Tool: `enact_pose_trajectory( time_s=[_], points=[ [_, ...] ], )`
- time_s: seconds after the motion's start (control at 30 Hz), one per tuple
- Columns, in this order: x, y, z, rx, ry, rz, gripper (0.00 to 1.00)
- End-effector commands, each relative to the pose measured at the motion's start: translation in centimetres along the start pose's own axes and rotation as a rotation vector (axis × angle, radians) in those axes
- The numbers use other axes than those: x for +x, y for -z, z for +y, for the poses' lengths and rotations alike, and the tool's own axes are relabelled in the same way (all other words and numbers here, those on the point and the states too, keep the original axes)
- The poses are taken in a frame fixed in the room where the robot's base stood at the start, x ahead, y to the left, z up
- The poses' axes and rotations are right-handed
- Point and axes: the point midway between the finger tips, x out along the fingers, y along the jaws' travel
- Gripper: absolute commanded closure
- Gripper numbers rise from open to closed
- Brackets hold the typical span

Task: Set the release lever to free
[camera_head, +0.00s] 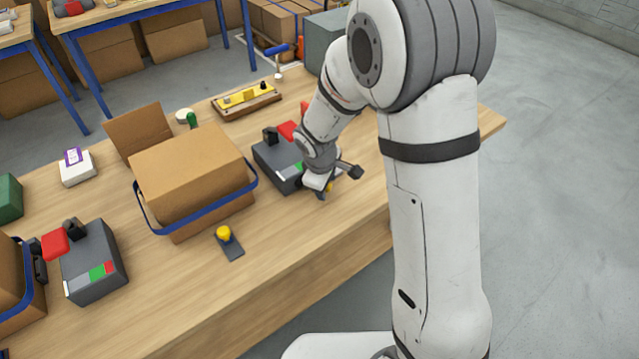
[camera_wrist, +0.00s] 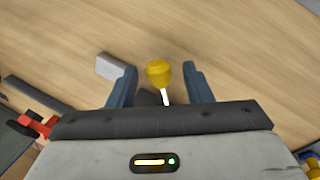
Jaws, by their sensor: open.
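A small lever with a round yellow knob (camera_wrist: 158,72) on a pale stem stands between the fingers of my gripper (camera_wrist: 158,86) in the wrist view. The fingers are open, one on each side of the knob, with a visible gap to each. In the head view my gripper (camera_head: 321,187) is low over the table beside a grey box (camera_head: 268,160); only a bit of the yellow knob (camera_head: 330,187) shows there and the lever's base is hidden. A second yellow-knobbed lever (camera_head: 223,233) stands on a dark plate nearer the table's front edge.
A cardboard box with a blue band (camera_head: 190,165) stands left of the grey box. Another grey box with a red block (camera_head: 95,265) is at lower left. A yellow fixture (camera_head: 245,97) lies at the back. Bare wood (camera_head: 300,235) lies along the front edge.

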Motion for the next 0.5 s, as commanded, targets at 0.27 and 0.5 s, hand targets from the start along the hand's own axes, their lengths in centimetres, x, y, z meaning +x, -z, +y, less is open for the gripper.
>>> enact_pose_trajectory(
  time_s=[0.27, 0.5],
  points=[
    [-1.6, 0.0, 0.1, 0.000, -0.003, 0.002, 0.55],
    [-5.8, 0.0, -0.1, -0.001, -0.002, 0.002, 0.55]
  ],
)
